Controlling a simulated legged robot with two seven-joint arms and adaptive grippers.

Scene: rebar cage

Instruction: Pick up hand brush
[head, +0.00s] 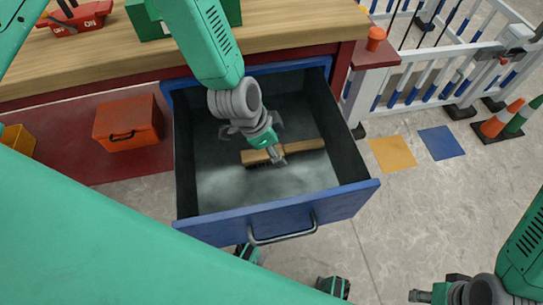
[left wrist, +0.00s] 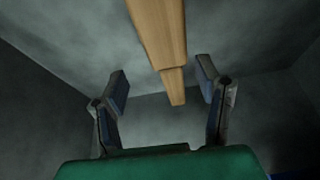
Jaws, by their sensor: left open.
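The hand brush (head: 304,147) has a light wooden body and lies in the open blue drawer (head: 275,219), with dark bristles partly showing below its left end. In the left wrist view the brush (left wrist: 158,30) runs from the top edge down to between the two fingertips. My left gripper (head: 276,155) is inside the drawer, over the middle of the brush. In the left wrist view the left gripper (left wrist: 163,84) is open, with the wood between its fingers and not visibly gripped. My right gripper (head: 420,296) is at the bottom right, partly cut off, far from the brush.
A wooden worktop (head: 290,25) is above the drawer's back. An orange case (head: 128,122) is on the left. A white fence (head: 420,85) and traffic cones (head: 502,118) are at the right.

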